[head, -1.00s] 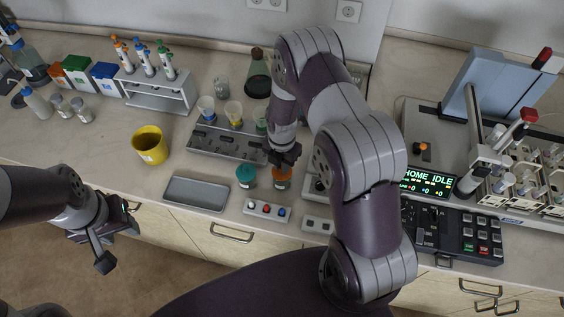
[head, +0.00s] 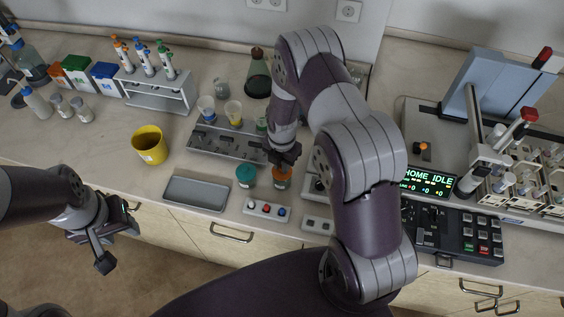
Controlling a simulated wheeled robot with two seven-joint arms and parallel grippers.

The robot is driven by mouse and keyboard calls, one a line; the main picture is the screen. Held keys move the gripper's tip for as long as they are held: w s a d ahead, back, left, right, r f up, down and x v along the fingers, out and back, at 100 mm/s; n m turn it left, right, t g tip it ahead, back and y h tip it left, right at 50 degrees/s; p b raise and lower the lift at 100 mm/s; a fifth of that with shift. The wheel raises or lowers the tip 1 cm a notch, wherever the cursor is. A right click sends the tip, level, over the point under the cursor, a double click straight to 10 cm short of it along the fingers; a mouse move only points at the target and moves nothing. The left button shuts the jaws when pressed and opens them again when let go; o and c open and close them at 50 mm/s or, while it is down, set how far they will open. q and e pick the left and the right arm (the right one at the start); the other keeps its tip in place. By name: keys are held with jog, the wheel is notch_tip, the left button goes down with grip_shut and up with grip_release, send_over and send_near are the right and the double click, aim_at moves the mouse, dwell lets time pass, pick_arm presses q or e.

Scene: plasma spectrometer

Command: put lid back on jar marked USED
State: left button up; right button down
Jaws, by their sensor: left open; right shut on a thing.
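A jar with an orange top (head: 281,179) stands on the bench near its front edge. A jar with a teal lid (head: 246,174) stands just left of it. My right gripper (head: 283,162) is directly above the orange-topped jar, pointing down, shut on the orange lid; the fingers hide much of the lid. I cannot tell whether the lid is seated on the jar. The labels are too small to read. My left gripper (head: 117,245) is open and empty, in front of the bench at the lower left.
A grey tray (head: 197,193) and a yellow cup (head: 150,145) stand left of the jars. A metal rack with funnels (head: 226,144) is behind them. A button box (head: 266,209) lies in front.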

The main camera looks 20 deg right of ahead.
jog(key=shift+f, duration=0.15)
dwell(0.3)
jog(key=c, duration=0.5)
grip_release()
notch_tip(320, 180, up, 7)
jog(key=p, duration=0.5)
dwell(0.3)
jog(key=shift+c, duration=0.3)
grip_shut()
